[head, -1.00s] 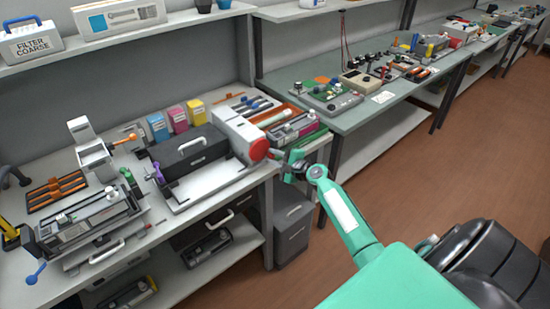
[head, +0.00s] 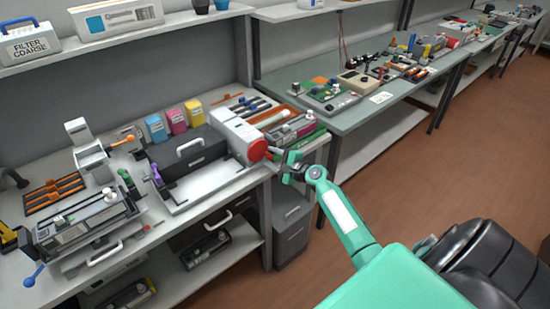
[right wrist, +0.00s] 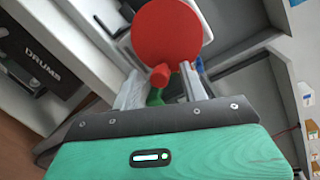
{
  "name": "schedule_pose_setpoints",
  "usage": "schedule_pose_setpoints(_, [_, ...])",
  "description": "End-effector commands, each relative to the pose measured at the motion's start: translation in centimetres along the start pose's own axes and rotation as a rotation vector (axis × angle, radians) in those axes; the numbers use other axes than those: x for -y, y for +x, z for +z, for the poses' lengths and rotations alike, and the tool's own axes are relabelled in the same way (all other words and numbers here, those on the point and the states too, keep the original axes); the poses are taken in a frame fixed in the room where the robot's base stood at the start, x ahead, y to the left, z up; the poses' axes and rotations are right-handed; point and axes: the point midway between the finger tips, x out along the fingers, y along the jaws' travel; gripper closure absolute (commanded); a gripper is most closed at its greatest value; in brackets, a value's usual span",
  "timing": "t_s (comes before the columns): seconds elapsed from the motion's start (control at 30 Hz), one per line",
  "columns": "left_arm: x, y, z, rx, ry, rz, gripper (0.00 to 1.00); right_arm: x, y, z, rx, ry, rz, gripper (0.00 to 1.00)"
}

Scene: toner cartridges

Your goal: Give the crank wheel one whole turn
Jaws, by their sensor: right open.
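The crank wheel (head: 257,150) is a red disc on the right end of a white and grey machine (head: 237,128) on the bench. It also shows at the top of the right wrist view (right wrist: 166,32), face-on, with a short red handle (right wrist: 160,75) sticking out toward my gripper. My right gripper (head: 284,158) is just right of the wheel. Its fingers (right wrist: 161,90) are apart, one on each side of the handle's end; contact cannot be told. The inner jaw is partly hidden by the gripper body. My left gripper is not seen.
A black case (head: 188,150) sits left of the wheel, with a white tray (head: 200,193) before it. A grey drawer unit (head: 291,222) stands below the gripper. A second bench (head: 345,122) extends right and back. The floor (head: 440,185) in front is open.

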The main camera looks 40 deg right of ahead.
Motion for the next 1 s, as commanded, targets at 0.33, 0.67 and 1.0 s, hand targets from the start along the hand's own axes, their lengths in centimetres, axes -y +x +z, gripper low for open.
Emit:
schedule_pose_setpoints(0.33, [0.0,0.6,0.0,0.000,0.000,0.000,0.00,-0.2,-3.7,-0.1,-0.001,-0.002,0.001,0.56])
schedule_pose_setpoints(0.67, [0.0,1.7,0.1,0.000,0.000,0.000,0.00,-0.3,-10.0,-0.2,-0.002,-0.001,0.001,0.56])
schedule_pose_setpoints(1.0, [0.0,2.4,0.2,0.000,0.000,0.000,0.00,-0.1,-13.6,-0.1,-0.001,0.000,0.001,0.56])
